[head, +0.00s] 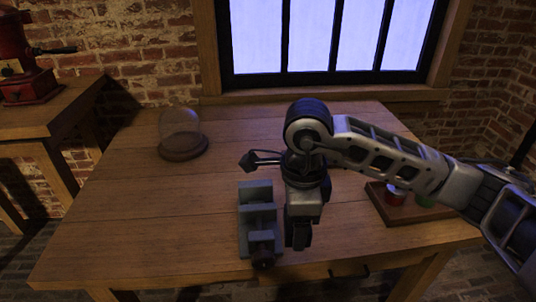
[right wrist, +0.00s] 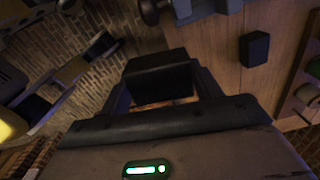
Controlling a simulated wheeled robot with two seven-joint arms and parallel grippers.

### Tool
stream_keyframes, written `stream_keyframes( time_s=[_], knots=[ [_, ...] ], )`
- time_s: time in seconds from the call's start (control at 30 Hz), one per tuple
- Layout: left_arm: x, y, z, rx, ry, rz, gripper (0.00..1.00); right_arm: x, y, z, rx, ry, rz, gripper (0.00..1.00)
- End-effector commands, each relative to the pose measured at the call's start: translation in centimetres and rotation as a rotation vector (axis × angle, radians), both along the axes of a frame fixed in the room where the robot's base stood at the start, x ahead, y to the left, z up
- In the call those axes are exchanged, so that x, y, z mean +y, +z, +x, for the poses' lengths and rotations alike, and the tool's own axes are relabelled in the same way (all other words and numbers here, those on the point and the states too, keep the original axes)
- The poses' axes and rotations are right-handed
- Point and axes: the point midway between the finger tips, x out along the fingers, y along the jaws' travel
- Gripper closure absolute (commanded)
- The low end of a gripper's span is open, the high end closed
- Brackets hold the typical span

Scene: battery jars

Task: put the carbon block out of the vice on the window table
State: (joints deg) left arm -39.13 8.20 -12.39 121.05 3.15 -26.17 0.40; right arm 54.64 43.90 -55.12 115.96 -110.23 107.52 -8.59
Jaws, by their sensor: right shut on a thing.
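My right gripper (head: 299,238) points down just right of the vice, over the table's front part. In the right wrist view it (right wrist: 160,88) is shut on a dark carbon block (right wrist: 160,66), held between its two fingers. The blue-grey vice (head: 257,215) stands near the front edge of the window table (head: 150,215); the gap between its jaws looks empty. A part of the vice shows at the top of the right wrist view (right wrist: 185,9). A second dark block (right wrist: 255,48) lies on the tabletop there. My left gripper is not in view.
A glass dome on a wooden base (head: 183,146) stands at the back left. A dark pointed item (head: 248,160) shows behind the vice. The table's left part is clear.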

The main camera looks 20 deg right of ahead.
Motion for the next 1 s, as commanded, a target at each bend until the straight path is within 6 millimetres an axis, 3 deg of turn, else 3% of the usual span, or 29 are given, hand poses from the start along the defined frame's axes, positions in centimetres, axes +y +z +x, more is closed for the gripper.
stream_keyframes(
  time_s=[0.1,0.3,0.5,0.73,1.0],
  knots=[
    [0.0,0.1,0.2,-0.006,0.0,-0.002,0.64,-0.1,-0.2,-0.1,0.002,-0.375,0.009,0.65],
    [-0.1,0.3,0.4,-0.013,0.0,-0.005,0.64,-0.5,-0.5,-0.3,0.008,-0.965,0.014,0.65],
    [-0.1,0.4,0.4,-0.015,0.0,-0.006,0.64,-0.8,-0.7,-0.4,0.011,-1.336,0.016,0.65],
    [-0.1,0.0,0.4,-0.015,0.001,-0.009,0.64,-2.1,-1.6,0.6,0.013,-1.46,0.013,0.65],
    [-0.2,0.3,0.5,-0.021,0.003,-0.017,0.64,-7.0,-4.3,5.0,0.014,-1.459,0.009,0.65]
  ],
)
